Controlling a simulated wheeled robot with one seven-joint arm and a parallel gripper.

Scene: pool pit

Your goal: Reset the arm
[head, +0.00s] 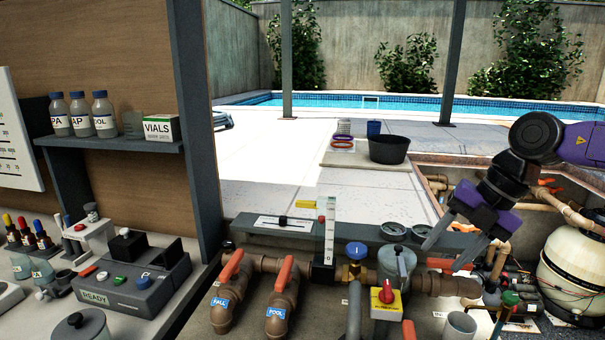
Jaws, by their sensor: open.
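My arm comes in from the right edge, with purple and black links. My gripper (442,258) points down and to the left, open, with its two grey fingers apart and nothing seen between them. In the picture it overlaps the area just right of the two round gauges (393,231) and above the brown pipework. I cannot tell how far above the pipes the fingertips are.
Brown valves with orange handles (231,265), a blue-handled valve (356,251) and a yellow box with a red knob (387,297) stand in front. A cream tank (575,265) is at right. A bench with a grey READY device (130,282) is at left. Paving behind is mostly clear.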

